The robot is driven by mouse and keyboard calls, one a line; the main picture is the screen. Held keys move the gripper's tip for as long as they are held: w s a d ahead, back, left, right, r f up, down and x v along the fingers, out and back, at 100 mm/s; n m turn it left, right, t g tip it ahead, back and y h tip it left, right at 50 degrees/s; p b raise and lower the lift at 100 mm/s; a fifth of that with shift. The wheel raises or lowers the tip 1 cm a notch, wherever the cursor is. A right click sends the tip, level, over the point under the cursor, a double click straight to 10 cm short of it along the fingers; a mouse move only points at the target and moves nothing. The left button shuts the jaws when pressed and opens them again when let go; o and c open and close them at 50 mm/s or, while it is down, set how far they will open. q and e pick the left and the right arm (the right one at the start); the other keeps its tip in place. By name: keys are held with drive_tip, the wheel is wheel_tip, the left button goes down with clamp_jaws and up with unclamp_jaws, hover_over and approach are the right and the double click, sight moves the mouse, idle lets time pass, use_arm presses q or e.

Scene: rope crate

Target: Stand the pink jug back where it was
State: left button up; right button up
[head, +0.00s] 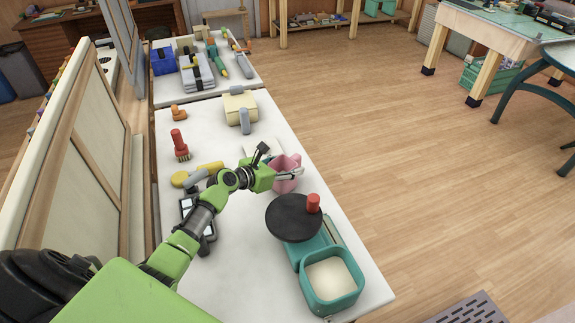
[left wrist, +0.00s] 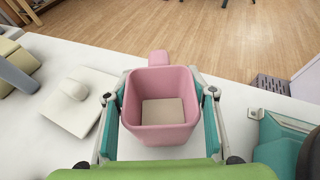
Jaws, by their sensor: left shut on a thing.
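The pink jug (head: 289,176) is at the right side of the white table (head: 240,270) in the head view. My left gripper (head: 280,172) is shut on it. In the left wrist view the jug (left wrist: 161,125) sits between the two teal-padded fingers, one on each side, with its open top facing the camera and a beige bottom showing inside. Its handle (left wrist: 158,57) points away from the gripper. I cannot tell whether its base touches the table. My right gripper is not in view.
A black disc with a red knob (head: 293,218) and a teal container (head: 331,305) stand nearer on the table. A white square lid (left wrist: 72,112) lies left of the jug in the left wrist view. A red brush (head: 179,138) and a cream box (head: 239,105) stand farther off.

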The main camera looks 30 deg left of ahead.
use_arm(q)
drive_tip(key=shift+f+b, duration=0.4)
drive_tip(key=shift+f, duration=0.1)
drive_tip(key=o, duration=1.4)
drive_tip(key=shift+o, duration=0.2)
wheel_tip(320, 180, up, 10)
